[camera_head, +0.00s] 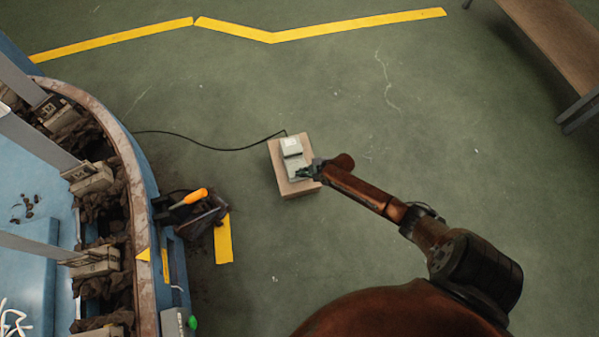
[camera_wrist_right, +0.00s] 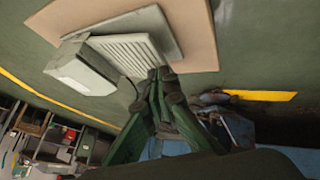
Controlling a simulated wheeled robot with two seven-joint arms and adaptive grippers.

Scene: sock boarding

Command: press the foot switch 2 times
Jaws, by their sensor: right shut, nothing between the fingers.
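The foot switch (camera_head: 292,152) is a pale grey-white pedal unit on a light brown board (camera_head: 280,172) on the green floor. A black cable runs from it to the left. My right gripper (camera_head: 304,172) is at the right edge of the pedal, shut and empty. In the right wrist view the ribbed pedal plate (camera_wrist_right: 128,48) of the switch shows, and the green fingertips (camera_wrist_right: 160,76) of my gripper are at its edge. They look very close to the plate; I cannot tell whether they touch or press it. My left gripper is not in view.
A curved blue machine (camera_head: 122,150) with several boxed stations stands at the left. A dark bin (camera_head: 200,222) with an orange-handled tool sits beside it. A brown bench (camera_head: 560,40) is at the top right. Yellow lines mark the floor, which is otherwise mostly clear.

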